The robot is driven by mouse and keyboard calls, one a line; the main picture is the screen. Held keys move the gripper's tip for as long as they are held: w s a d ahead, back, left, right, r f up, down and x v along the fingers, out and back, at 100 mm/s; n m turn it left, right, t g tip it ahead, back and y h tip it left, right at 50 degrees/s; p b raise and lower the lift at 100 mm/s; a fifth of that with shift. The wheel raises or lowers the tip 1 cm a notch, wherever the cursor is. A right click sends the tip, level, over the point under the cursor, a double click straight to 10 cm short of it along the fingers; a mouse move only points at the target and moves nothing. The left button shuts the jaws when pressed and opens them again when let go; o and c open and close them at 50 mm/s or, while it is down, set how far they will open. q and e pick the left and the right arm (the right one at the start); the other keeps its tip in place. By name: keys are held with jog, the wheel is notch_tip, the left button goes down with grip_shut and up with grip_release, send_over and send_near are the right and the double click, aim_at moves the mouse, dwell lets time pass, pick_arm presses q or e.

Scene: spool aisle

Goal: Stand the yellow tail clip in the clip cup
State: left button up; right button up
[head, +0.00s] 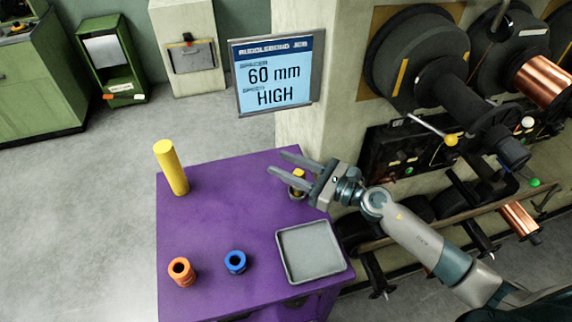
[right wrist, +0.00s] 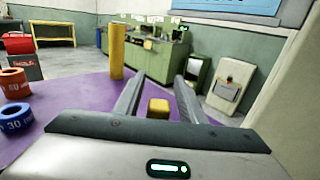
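The yellow tail clip (head: 299,173) shows between the two fingers of my right gripper (head: 277,161), at the back right of the purple table. The small round clip cup (head: 296,192) shows just below it, partly covered by a finger. The clip seems to stand in or over the cup; its lower end is hidden. In the right wrist view the clip (right wrist: 158,108) is a small yellow block between the spread fingers, with gaps on both sides. My right gripper is open. My left gripper is not in view.
On the purple table (head: 215,220) stand a tall yellow cylinder (head: 171,168), an orange collar (head: 181,271), a blue collar (head: 236,262) and an empty grey tray (head: 282,248). A sign (head: 276,72) reads 60 mm HIGH. Spool machinery (head: 420,60) fills the right. The table's middle is clear.

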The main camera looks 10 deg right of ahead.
jog(key=shift+d, duration=0.1)
dwell(0.4)
jog(key=shift+s+d+f+b, duration=0.15)
jog(key=shift+s+d+b, duration=0.15)
jog(key=shift+s, duration=0.1)
pick_arm(q)
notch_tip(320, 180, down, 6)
jog(key=b, duration=0.6)
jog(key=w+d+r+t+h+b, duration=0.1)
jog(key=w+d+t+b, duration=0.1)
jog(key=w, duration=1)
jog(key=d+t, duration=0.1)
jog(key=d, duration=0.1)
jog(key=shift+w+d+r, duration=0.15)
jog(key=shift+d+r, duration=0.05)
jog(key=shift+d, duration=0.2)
pick_arm(e)
jog(key=v, duration=1.6)
jog(key=shift+s+d, duration=0.1)
jog(key=shift+s, duration=0.05)
